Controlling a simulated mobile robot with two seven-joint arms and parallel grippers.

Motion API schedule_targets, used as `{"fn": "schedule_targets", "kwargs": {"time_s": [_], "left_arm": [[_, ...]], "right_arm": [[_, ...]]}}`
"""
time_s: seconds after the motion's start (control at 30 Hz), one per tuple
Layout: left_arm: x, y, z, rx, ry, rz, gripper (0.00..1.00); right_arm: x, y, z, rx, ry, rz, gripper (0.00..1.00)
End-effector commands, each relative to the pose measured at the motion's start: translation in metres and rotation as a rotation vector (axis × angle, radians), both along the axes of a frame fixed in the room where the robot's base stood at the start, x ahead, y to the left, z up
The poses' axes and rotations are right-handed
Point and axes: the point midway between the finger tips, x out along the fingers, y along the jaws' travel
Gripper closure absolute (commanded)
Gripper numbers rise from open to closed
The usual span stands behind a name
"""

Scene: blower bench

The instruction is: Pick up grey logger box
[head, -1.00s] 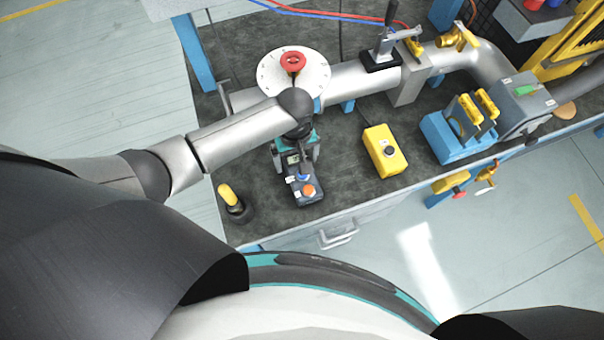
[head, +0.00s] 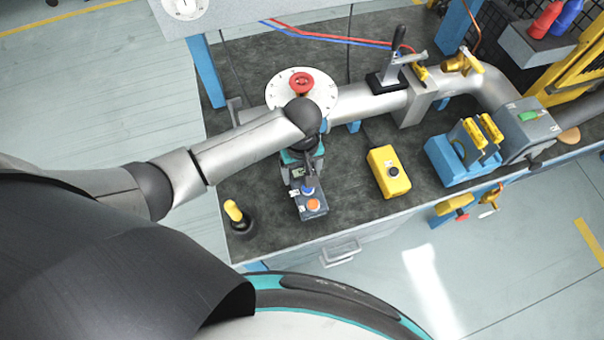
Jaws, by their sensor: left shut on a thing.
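The grey logger box (head: 308,207) sits at the front of the dark bench top. It has a small display at its far end and a blue and an orange round fitting on its near part. My left gripper (head: 303,172) points down at the far end of the box and is shut on it. The wrist partly hides the fingers and that end of the box. I cannot tell whether the box is clear of the bench top. My right gripper is out of view.
A yellow box (head: 388,172) with a black knob lies to the right. A yellow-handled tool in a dark holder (head: 238,220) stands at left. Behind are a white dial with a red knob (head: 301,85) and a metal pipe (head: 370,105). A blue stand (head: 455,160) is further right.

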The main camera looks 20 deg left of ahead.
Motion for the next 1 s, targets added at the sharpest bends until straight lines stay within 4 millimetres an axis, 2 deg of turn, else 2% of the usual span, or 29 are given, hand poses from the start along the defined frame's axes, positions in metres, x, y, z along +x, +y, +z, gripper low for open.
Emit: {"fn": "schedule_targets", "kwargs": {"time_s": [0.03, 0.5, 0.7, 1.0], "left_arm": [[0.001, -0.001, 0.014, -0.003, -0.003, 0.0, 0.54], [0.001, -0.001, 0.126, -0.003, -0.004, 0.0, 0.54], [0.001, 0.0, 0.155, -0.002, -0.003, 0.0, 0.54], [0.001, 0.0, 0.172, -0.002, -0.001, 0.001, 0.54]], "right_arm": [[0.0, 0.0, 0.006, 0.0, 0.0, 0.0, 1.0], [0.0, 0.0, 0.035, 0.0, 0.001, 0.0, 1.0], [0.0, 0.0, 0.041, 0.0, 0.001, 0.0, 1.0], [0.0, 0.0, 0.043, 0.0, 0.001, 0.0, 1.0]]}}
